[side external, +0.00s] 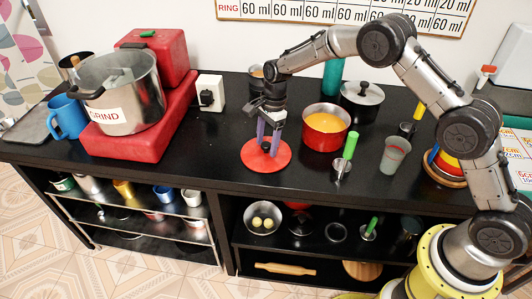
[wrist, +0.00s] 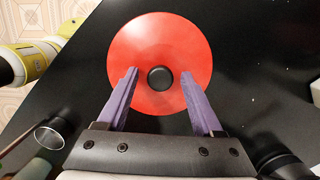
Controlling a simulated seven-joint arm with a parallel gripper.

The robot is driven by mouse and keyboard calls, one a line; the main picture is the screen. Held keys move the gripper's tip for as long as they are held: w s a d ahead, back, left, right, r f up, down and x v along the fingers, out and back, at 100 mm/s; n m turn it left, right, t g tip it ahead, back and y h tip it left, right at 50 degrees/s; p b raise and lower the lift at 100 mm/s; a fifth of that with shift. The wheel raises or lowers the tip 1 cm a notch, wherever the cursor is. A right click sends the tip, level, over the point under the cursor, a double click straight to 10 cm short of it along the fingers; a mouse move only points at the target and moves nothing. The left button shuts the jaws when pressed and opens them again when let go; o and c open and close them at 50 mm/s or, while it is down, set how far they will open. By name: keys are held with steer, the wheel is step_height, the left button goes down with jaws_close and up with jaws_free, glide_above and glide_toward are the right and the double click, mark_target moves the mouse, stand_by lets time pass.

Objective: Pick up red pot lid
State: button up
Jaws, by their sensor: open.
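The red pot lid (side external: 253,158) is a flat red disc lying on the black counter, left of the red pot. In the wrist view the lid (wrist: 160,40) fills the upper middle, with a round black knob (wrist: 160,78) at its centre. My gripper (side external: 267,148) points down over the lid. Its purple fingers are apart, one on each side of the knob in the wrist view, and nothing is held. I cannot tell whether the fingertips touch the lid.
A red pot (side external: 325,127) with orange contents stands right of the lid. A red stand (side external: 165,120) bearing a large steel pot is left. Counter in front of the lid is clear.

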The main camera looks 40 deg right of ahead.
steer(key=shift+f, duration=0.2)
jaws_close()
steer(key=shift+r, duration=0.15)
stand_by(0.3)
